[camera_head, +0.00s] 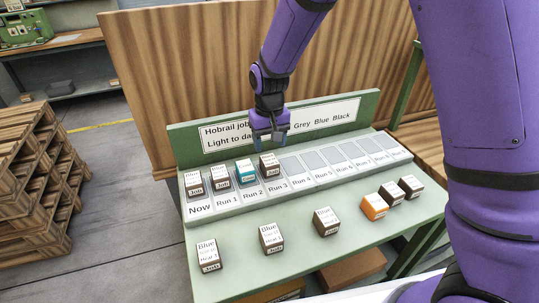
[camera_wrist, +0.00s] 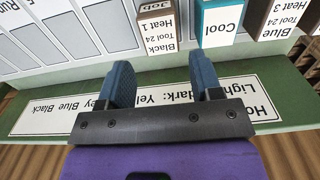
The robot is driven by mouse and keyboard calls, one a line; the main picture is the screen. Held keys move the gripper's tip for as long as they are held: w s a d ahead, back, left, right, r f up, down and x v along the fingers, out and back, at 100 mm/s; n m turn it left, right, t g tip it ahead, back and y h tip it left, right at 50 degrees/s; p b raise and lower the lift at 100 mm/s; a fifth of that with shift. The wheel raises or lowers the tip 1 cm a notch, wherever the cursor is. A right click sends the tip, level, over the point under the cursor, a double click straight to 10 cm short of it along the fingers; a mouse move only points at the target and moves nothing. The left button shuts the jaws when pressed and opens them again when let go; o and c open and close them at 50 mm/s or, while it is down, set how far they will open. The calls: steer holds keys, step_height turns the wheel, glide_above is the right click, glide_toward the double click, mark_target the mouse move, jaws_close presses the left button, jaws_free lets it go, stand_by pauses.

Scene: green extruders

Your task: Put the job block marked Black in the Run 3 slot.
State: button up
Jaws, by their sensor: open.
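The job block marked Black (camera_wrist: 157,32) shows in the wrist view with the words Tool 24 and Heat 1. In the head view it stands in the Run 3 slot (camera_head: 269,165), upright in line with the other blocks. My gripper (camera_head: 270,137) is open and empty, above and behind that block. In the wrist view the two blue fingertips (camera_wrist: 162,78) are apart, and the block lies beyond them, not between them. The slot rack (camera_head: 300,187) runs along the green bench, with labels from Now through Run 1 and onward.
A teal Cool block (camera_head: 245,171) stands beside it in Run 2. Other blocks fill Now (camera_head: 193,183) and Run 1 (camera_head: 221,177). Slots right of Run 3 are empty. Several blocks, one an orange block (camera_head: 374,206), stand along the bench front. A sign board (camera_head: 225,138) rises behind the rack.

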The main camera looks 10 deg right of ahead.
mark_target(270, 160)
steer(key=shift+r, duration=2.15)
steer(key=s+d+r+m+t+y, duration=0.1)
steer(key=s+d+r, duration=0.45)
steer(key=r, duration=0.25)
steer(key=s+d+r+t, duration=0.1)
steer(key=s+d+r, duration=0.4)
steer(key=d+r, duration=0.25)
steer(key=s+d+r+t, duration=0.1)
steer(key=s+d, duration=0.3)
steer(key=s, duration=0.4)
steer(key=s+d+r+m+t+h, duration=0.1)
steer(key=s+d+r, duration=0.3)
steer(key=s, duration=0.5)
steer(key=shift+r+t, duration=0.2)
steer(key=shift+t, duration=0.4)
